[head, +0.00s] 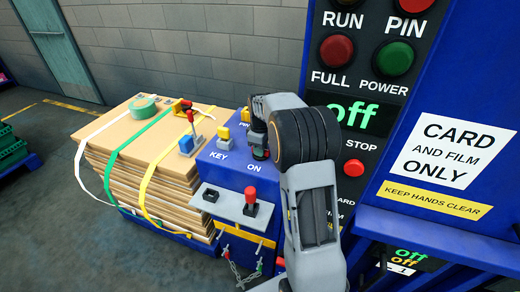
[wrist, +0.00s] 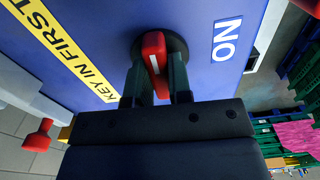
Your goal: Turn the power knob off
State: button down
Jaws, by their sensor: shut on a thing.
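The power knob (wrist: 154,52) is red with a white line, on a dark round base in the blue panel (wrist: 95,30). In the wrist view its line runs nearly up and down, slightly tilted. My gripper (wrist: 157,84) is shut on the knob, one finger on each side. An ON label (wrist: 227,38) sits right of the knob, turned round in this view. In the head view my gripper (head: 258,150) is at the blue box top, and my arm hides the knob.
A yellow KEY IN FIRST strip (wrist: 65,48) lies left of the knob. A red-topped lever (head: 251,200) stands on the box front. A strapped cardboard stack (head: 150,150) is to the left. The machine panel (head: 360,118) reads green "off".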

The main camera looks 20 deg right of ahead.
jog(key=shift+n, duration=0.4)
jog(key=c, duration=1)
grip_release()
jog(key=shift+c, duration=0.2)
notch_tip(320, 180, up, 14)
jog(key=shift+b, duration=0.4)
jog(key=shift+f, duration=0.1)
